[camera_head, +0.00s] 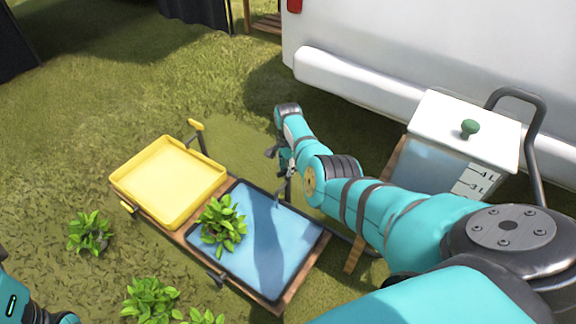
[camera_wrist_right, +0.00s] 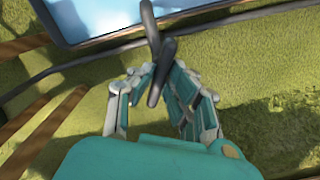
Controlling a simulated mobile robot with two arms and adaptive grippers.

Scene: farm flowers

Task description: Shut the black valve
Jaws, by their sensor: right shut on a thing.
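The black valve (camera_wrist_right: 163,72) shows in the right wrist view as a dark lever between the two fingers of my right gripper (camera_wrist_right: 158,84), beside the rim of the blue tray (camera_wrist_right: 100,32). My right gripper is shut on this lever. In the head view my right gripper (camera_head: 285,166) is at the far right side of the blue tray (camera_head: 292,240), near a dark spout (camera_head: 277,194) over the tray. The fingers and lever are small and partly hidden there. Part of my left arm shows at the lower left; its gripper is out of view.
A yellow tray (camera_head: 168,182) sits beside the blue one in a wooden frame, with yellow handles (camera_head: 195,125). Other plants (camera_head: 88,234) are on the grass. A marked water tank (camera_head: 440,165) and a white vehicle (camera_head: 370,45) stand right.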

